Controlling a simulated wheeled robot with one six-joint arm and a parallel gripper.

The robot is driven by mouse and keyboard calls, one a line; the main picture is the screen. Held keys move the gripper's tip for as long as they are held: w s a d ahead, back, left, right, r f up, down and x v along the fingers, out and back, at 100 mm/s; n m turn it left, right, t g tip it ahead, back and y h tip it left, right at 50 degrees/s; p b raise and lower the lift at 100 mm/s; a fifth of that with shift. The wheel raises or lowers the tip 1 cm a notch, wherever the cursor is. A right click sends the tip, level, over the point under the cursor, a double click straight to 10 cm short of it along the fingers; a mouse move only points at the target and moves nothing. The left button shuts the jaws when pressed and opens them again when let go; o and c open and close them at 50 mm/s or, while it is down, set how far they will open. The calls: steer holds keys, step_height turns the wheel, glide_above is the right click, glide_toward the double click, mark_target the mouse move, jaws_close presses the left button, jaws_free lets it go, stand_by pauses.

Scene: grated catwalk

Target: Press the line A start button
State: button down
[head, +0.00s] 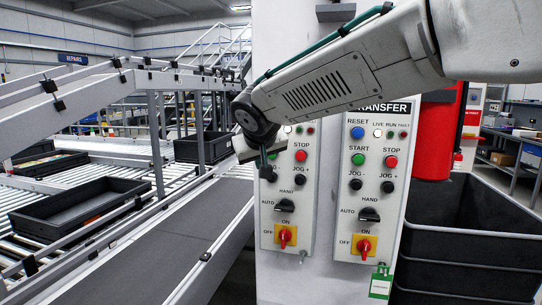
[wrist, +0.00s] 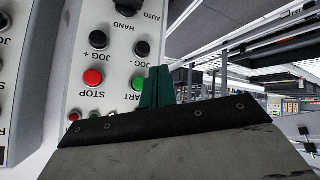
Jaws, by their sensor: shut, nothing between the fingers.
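Two grey control panels are on a pale column. The left panel (head: 289,214) has its title hidden behind my arm, so I cannot read whether it is line A. Its green START button (wrist: 138,84) shows partly in the wrist view, beside my fingers, and is hidden in the head view. Its red STOP button (head: 301,156) is to the right in the head view. My gripper (head: 264,163) is shut and empty in front of the left panel, at START height. Its dark green fingers (wrist: 158,86) overlap the button's edge in the wrist view; I cannot tell whether they touch.
The right panel (head: 375,215), titled TRANSFER, has its own green START button (head: 358,160). Black JOG knobs (wrist: 98,40) sit close to the left panel's START. A conveyor belt (head: 150,255) runs at left; a black bin (head: 470,250) stands at right.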

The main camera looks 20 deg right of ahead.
steer(key=w+d, duration=0.4)
steer(key=w, duration=0.1)
steer(key=shift+w, duration=0.15)
stand_by(2.0)
steer(key=shift+w+d, duration=0.15)
steer(key=shift+w, duration=0.15)
steer(key=shift+w+d, duration=0.5)
steer(key=shift+w, duration=0.15)
stand_by(1.0)
stand_by(0.3)
steer(key=shift+s+a, duration=0.75)
steer(key=shift+s, duration=0.3)
steer(key=shift+s+a, duration=0.75)
steer(key=shift+s, duration=0.25)
steer(key=shift+s+a, duration=0.7)
steer(key=shift+s, duration=0.3)
